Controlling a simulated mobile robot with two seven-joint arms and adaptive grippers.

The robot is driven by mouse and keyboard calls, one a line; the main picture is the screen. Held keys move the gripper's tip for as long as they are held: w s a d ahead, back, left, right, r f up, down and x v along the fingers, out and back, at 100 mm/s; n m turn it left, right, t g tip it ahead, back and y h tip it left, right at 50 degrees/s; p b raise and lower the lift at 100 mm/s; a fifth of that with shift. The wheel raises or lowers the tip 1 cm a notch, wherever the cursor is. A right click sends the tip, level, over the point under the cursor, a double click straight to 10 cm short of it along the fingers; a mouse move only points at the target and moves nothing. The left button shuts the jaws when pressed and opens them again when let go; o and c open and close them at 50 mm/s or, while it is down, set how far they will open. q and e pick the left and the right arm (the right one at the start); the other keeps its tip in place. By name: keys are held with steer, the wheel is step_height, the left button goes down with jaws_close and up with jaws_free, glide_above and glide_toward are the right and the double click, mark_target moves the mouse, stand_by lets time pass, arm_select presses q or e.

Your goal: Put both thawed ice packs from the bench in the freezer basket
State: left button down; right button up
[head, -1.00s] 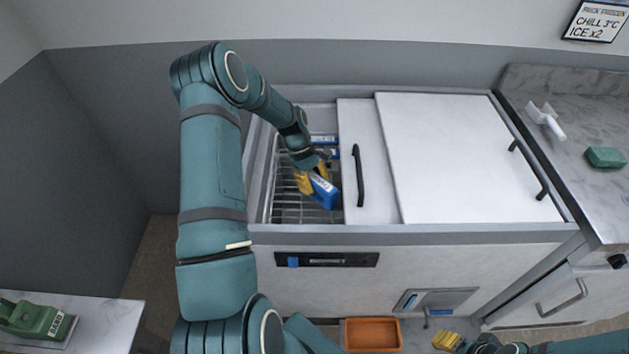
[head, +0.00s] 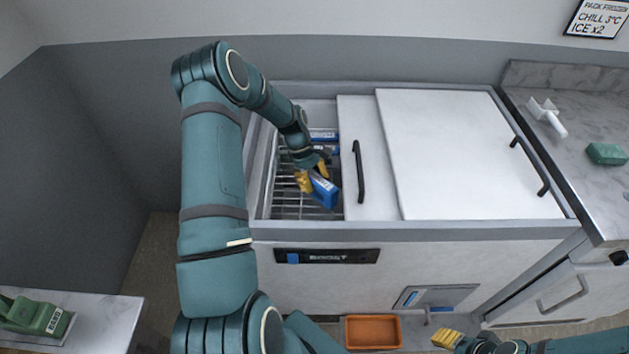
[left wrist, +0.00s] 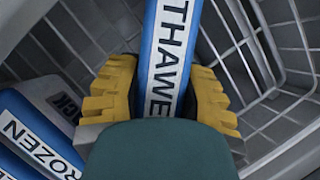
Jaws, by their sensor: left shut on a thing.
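My left gripper (head: 313,176) is inside the open left part of the chest freezer (head: 420,232). It is shut on a blue and white ice pack (head: 324,192), held tilted over the wire basket (head: 283,207). In the left wrist view the pack (left wrist: 166,55) reads "THAWE", the rest hidden, and sits between both yellow fingers (left wrist: 160,95). Blue packs (head: 323,137) lie at the basket's back; in the left wrist view one pack (left wrist: 38,138) reads "ROZEN". My right gripper (head: 448,340) is at the bottom edge; its jaw gap is unclear. I see no other thawed pack clearly.
A white lid with a black handle (head: 358,172) bounds the opening on the right. An orange tray (head: 372,332) is below the freezer front. A counter at right holds a white tool (head: 547,116) and green block (head: 606,154). A green device (head: 34,317) is at lower left.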

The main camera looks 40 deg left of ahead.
arm_select(q)
steer(key=shift+f, duration=0.1)
steer(key=c, duration=0.5)
jaws_free()
steer(key=shift+c, duration=0.2)
steer(key=v, duration=1.2)
